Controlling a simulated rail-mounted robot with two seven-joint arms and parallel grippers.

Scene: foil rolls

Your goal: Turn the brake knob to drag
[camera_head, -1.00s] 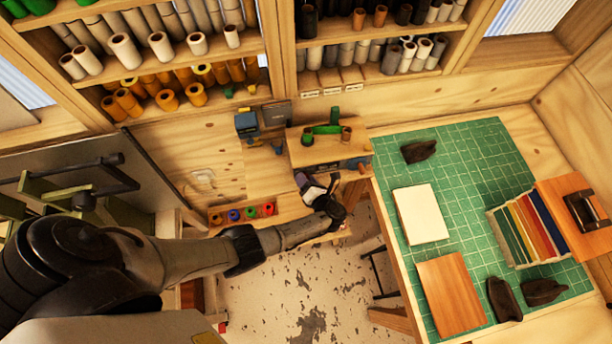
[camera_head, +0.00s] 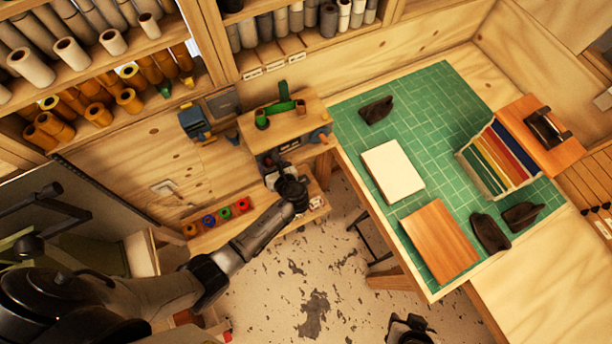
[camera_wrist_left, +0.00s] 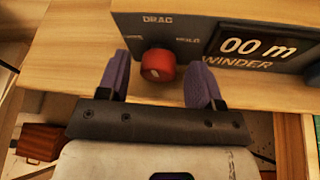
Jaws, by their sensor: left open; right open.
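The brake knob (camera_wrist_left: 158,65) is red and sits on the dark front panel (camera_wrist_left: 190,22) of the winder, below the word DRAG. A smaller label shows on each side of it; the right one seems to read HOLD. A pale mark shows low on the knob's face. My left gripper (camera_wrist_left: 161,70) is open, its two purple fingers on either side of the knob with gaps visible. In the head view my left gripper (camera_head: 273,164) is at the winder under the small shelf, and its arm hides the knob. My right gripper (camera_head: 410,324) is at the bottom edge, open.
The winder display (camera_wrist_left: 257,45) reads 00 m. A wooden shelf (camera_head: 285,121) with green parts is above the winder. The green cutting mat (camera_head: 430,130) covers the bench at right.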

